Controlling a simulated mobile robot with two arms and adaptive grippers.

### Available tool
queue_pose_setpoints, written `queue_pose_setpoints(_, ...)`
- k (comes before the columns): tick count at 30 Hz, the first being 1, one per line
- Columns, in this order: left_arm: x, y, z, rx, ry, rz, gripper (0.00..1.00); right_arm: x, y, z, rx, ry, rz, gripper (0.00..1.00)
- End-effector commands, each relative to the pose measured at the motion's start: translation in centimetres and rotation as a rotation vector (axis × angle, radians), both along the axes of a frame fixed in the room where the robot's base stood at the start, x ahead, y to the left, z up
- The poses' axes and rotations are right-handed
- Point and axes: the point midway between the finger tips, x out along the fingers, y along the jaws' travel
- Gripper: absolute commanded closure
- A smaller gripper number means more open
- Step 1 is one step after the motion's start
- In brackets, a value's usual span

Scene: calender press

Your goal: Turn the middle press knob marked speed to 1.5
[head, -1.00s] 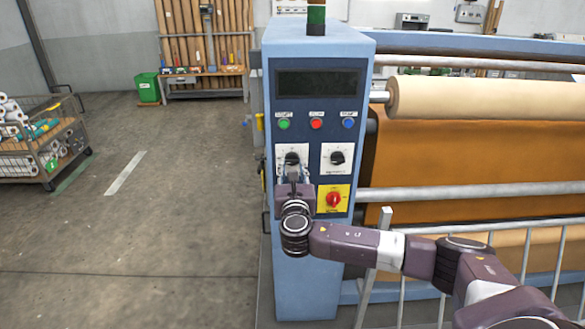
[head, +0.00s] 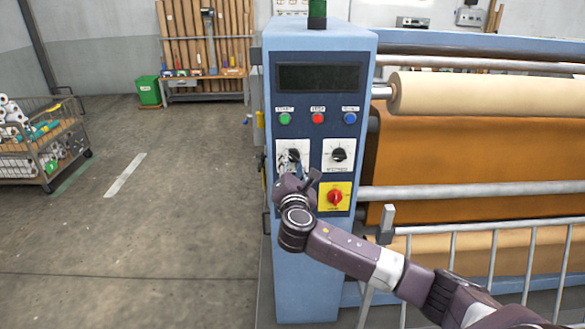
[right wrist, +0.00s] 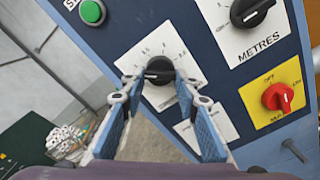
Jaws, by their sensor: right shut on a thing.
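The blue press cabinet (head: 318,285) has a dark control panel. The black knob (head: 293,155) on the panel's upper left white dial plate is the one my right gripper (head: 292,168) is at; the knob also shows in the right wrist view (right wrist: 158,70). In that view the two fingertips of my right gripper (right wrist: 157,80) are closed on opposite sides of this knob. The dial plate (right wrist: 185,65) carries small numbers around the knob. Its label is partly hidden by a finger, and the exact setting is too small to read. My left gripper is out of view.
To the right is a second black knob (head: 338,155), marked METRES in the wrist view. Below it is a red rotary switch (head: 335,197) on a yellow plate. Green, red and blue buttons sit above. A metal railing (head: 490,255) stands near my right arm.

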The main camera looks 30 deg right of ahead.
Motion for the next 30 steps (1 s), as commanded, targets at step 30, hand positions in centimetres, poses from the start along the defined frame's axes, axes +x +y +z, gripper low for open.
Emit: queue_pose_setpoints(30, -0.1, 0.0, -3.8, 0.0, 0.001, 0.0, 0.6, 0.1, 0.2, 0.1, 0.7, -0.427, -0.001, 0.95)
